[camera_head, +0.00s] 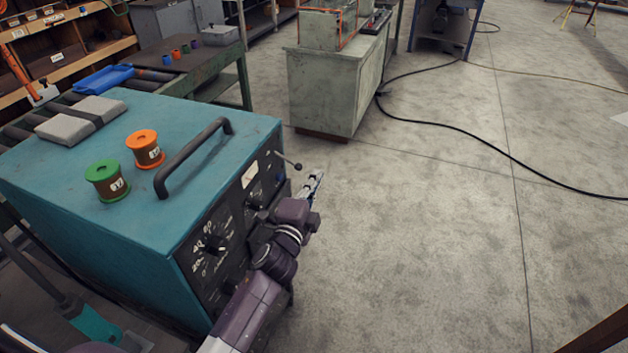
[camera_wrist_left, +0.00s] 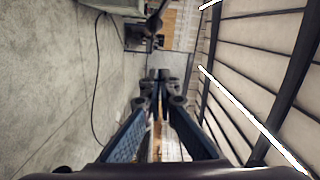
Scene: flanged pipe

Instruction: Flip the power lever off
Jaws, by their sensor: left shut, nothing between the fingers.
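The teal power unit (camera_head: 150,215) stands at the left in the head view, with a black control panel (camera_head: 215,240) on its right-facing side. A small lever (camera_head: 288,161) with a round knob sticks out from the upper far part of this panel. My left gripper (camera_head: 316,180) is just beyond the panel, to the right of and slightly below the lever in the picture, apart from it. Its fingers (camera_wrist_left: 158,76) show in the left wrist view, brought together and empty. My left forearm hides part of the panel. My right gripper is not in view.
A black handle (camera_head: 193,157), a green spool (camera_head: 107,181) and an orange spool (camera_head: 146,149) are on top of the unit. A grey-green cabinet (camera_head: 330,90) stands behind.

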